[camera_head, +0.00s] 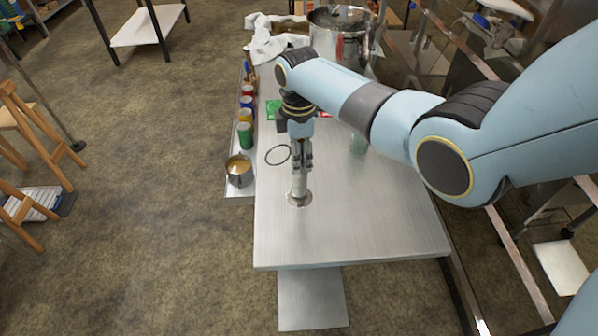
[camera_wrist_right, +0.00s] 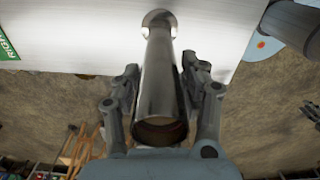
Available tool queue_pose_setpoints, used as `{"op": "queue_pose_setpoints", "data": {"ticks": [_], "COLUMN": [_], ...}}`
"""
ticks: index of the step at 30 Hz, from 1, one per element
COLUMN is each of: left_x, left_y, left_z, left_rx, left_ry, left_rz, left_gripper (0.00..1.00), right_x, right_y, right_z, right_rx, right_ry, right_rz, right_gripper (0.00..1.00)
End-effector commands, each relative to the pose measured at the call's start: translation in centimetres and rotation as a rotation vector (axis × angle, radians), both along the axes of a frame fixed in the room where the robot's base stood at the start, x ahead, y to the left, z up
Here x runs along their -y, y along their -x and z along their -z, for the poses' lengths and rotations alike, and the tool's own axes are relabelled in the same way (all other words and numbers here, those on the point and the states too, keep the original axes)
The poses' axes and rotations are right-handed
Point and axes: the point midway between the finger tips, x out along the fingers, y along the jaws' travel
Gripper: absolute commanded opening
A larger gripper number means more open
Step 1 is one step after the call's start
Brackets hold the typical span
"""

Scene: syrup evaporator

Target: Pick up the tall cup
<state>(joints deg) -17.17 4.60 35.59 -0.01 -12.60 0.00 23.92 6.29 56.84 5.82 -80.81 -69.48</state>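The tall cup (camera_head: 298,187) is a slim metal cylinder with a wide round foot, upright on the metal table (camera_head: 350,230). In the right wrist view the tall cup (camera_wrist_right: 158,85) runs away from the camera, with its mouth nearest and its foot on the table. My right gripper (camera_head: 302,165) points down over the cup. In the wrist view the right gripper's fingers (camera_wrist_right: 160,72) are on either side of the cup's wall, very close to it. I cannot tell whether they touch it.
A dark ring (camera_head: 278,155) lies on the table behind and left of the cup. A metal cup with tan contents (camera_head: 239,170) and several coloured cups (camera_head: 245,136) line the left ledge. A large pot (camera_head: 339,40) stands at the back. The table's front is clear.

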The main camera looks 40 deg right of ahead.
Motion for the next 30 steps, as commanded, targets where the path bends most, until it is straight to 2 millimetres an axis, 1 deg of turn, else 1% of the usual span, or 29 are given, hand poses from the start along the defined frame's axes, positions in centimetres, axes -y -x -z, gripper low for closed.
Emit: {"op": "queue_pose_setpoints", "data": {"ticks": [1,2,9,23,30], "left_x": [0.0,0.01,0.01,0.03,0.04], "left_y": [0.21,0.28,0.32,0.14,0.03], "left_z": [0.02,0.02,0.03,0.01,-0.08], "left_rx": [-0.003,-0.004,-0.005,-0.002,-0.001], "left_ry": [0.0,0.0,0.0,0.0,0.0], "left_rz": [0.0,0.0,0.0,0.0,0.0], "left_gripper": [0.3,0.3,0.3,0.3,0.3], "right_x": [0.0,0.0,0.0,0.01,0.03], "right_y": [0.01,0.01,0.02,-0.05,-0.09], "right_z": [0.0,0.0,0.0,-0.11,-0.66], "right_rx": [0.0,0.0,0.0,0.001,0.002], "right_ry": [0.0,0.0,0.0,0.0,0.0], "right_rz": [0.0,0.0,0.0,0.0,0.0], "right_gripper": [0.35,0.31,0.0,0.0,0.0]}}
